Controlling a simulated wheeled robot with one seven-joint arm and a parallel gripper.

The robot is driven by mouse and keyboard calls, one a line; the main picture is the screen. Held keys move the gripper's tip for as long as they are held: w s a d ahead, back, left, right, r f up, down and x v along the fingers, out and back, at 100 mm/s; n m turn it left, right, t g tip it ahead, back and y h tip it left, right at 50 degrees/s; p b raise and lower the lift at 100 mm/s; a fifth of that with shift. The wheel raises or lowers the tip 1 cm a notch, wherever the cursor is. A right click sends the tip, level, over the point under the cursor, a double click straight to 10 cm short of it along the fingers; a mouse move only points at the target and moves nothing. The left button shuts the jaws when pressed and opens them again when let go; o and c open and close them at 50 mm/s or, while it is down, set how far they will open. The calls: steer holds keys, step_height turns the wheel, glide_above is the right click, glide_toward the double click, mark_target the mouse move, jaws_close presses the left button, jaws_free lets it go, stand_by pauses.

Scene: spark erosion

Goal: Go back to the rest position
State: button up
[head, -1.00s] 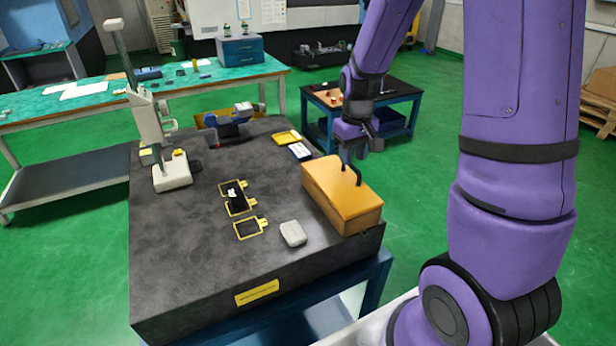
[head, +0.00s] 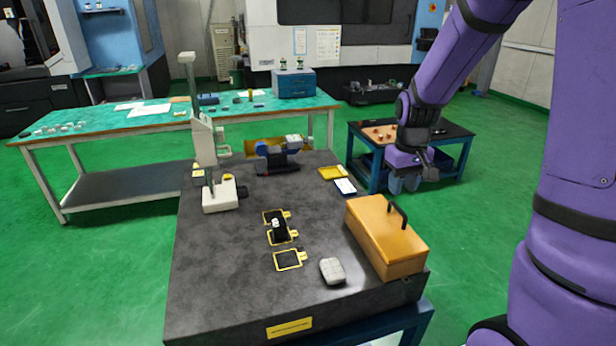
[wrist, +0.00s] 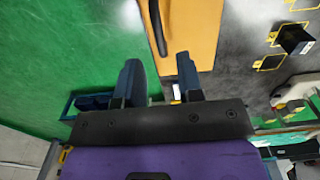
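My gripper (head: 405,182) hangs above and beyond the orange box, apart from it in the head view. In the wrist view its two fingers (wrist: 158,82) are spread with nothing held between them. The orange box (head: 385,240) with a dark arched handle (head: 398,214) stands closed at the right edge of the dark table. In the wrist view the box (wrist: 192,28) and its handle (wrist: 156,25) lie ahead of the fingertips. My purple arm is raised and bent on the right of the head view.
The dark table (head: 225,270) carries a grey rounded block (head: 332,271), yellow-outlined spots (head: 288,260), a white-based stand (head: 220,196) and a blue tool (head: 278,157). A low blue table (head: 366,150) stands behind my gripper. Green floor is open at right.

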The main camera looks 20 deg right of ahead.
steer(key=shift+s+a+r, duration=0.1)
steer(key=shift+a+r, duration=0.05)
steer(key=shift+r, duration=0.25)
steer(key=s+a+r+t, duration=0.2)
steer(key=s+a+r, duration=0.2)
steer(key=s+r, duration=0.5)
steer(key=s+a+r+t, duration=0.3)
steer(key=s+r, duration=0.6)
steer(key=s, duration=0.3)
steer(key=shift+a+r, duration=0.2)
steer(key=shift+a, duration=0.55)
